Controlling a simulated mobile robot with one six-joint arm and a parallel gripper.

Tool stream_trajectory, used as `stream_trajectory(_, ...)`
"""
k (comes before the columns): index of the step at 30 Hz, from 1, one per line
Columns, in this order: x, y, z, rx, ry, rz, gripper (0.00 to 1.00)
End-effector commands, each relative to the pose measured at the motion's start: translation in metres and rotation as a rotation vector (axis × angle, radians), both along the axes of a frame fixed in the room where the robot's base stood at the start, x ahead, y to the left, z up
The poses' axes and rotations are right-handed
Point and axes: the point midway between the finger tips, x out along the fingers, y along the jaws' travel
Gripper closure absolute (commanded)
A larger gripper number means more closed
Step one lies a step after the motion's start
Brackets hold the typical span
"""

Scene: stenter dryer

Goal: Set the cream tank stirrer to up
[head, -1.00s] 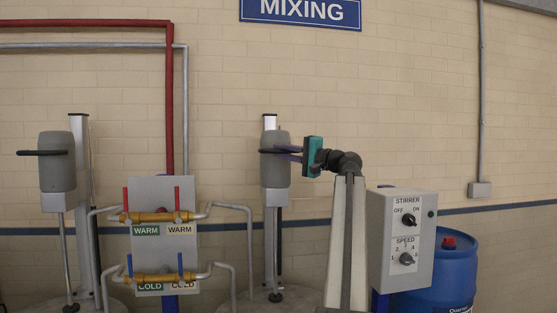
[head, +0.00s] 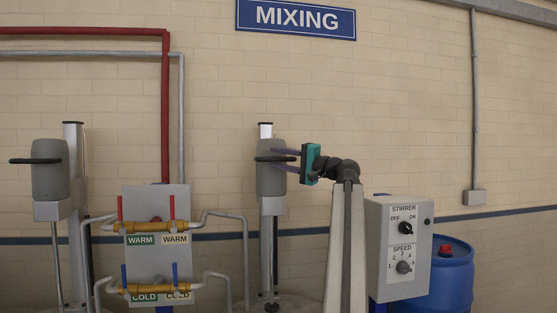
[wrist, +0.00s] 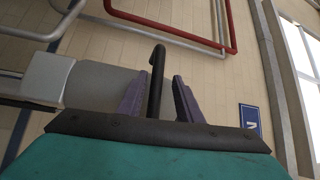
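Two grey stirrer heads stand on upright columns, each with a black bar handle. The right stirrer (head: 271,181) has its head close under the top of its column (head: 266,130); the left stirrer (head: 50,181) sits at a similar height. I cannot tell which is the cream tank's. My gripper (head: 287,161) is at the right stirrer's handle (head: 262,159), with one finger above and one below it. In the wrist view the purple fingers (wrist: 158,100) are apart, with the black handle (wrist: 156,75) between them and gaps showing beside it.
A grey control box (head: 413,286) with stirrer and speed knobs stands right of my arm, before a blue drum (head: 452,277). A valve panel (head: 157,199) with warm and cold pipes stands between the stirrers.

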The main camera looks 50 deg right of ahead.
Motion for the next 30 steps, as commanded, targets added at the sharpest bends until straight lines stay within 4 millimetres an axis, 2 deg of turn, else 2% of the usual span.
stream_trajectory(8,-0.034,-0.003,-0.007,-0.001,0.0,-0.003,0.68)
stream_trajectory(21,-0.104,-0.009,-0.016,-0.001,-0.002,-0.003,0.68)
stream_trajectory(30,-0.13,-0.011,-0.018,-0.001,-0.001,-0.002,0.68)
